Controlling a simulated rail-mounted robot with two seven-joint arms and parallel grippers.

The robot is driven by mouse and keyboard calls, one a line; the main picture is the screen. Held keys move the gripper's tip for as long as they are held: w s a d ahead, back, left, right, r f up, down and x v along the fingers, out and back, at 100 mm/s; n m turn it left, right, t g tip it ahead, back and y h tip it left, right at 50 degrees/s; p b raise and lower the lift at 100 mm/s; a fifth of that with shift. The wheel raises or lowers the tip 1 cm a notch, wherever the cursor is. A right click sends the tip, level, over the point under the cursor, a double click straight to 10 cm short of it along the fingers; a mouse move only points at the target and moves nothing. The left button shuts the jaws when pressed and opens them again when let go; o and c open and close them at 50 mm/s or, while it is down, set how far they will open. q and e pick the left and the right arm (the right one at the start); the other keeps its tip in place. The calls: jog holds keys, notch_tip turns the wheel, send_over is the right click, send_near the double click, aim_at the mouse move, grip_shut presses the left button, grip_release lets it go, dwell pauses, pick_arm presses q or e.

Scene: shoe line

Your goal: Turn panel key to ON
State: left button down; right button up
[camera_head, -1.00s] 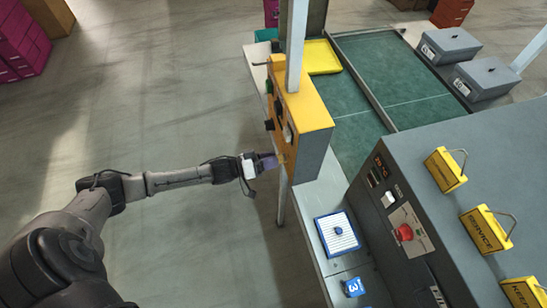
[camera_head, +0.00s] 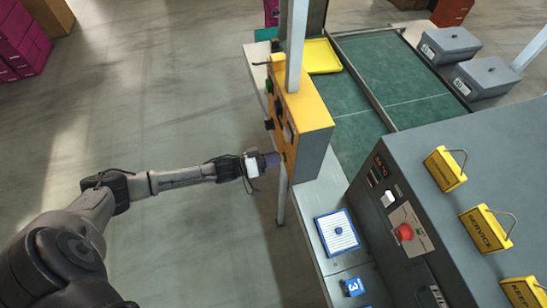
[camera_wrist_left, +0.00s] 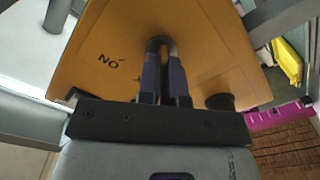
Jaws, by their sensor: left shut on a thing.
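The orange-yellow panel (camera_head: 305,105) is fixed to an upright post at the line's near left corner. Its face with several controls is turned left, toward my left arm. My left gripper (camera_head: 275,160) reaches the lower part of that face. In the left wrist view, the two purple-grey fingers (camera_wrist_left: 164,62) are closed on the dark key (camera_wrist_left: 160,41) at the panel face. The fingertips partly cover the key, so its exact angle cannot be told. The "ON" mark (camera_wrist_left: 108,62) shows upside down on the panel, left of the fingers. My right gripper is not in view.
A dark round knob (camera_wrist_left: 220,101) sits on the panel right of the fingers. A grey machine (camera_head: 400,190) with a red button (camera_head: 403,232) and yellow tags stands at the right. A blue-and-white tray (camera_head: 337,232) lies beside it. Open floor surrounds my arm.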

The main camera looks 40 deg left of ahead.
pick_arm(q)
jog(key=shift+m, duration=0.3)
jog(key=m, duration=0.5)
jog(key=shift+s+d+m+p, duration=0.1)
jog(key=shift+m+p, duration=0.3)
jog(key=m, duration=0.3)
jog(key=shift+m, duration=0.3)
jog(key=shift+d+m, duration=0.1)
jog(key=shift+m, duration=1.9)
jog(key=c, duration=1.3)
grip_release()
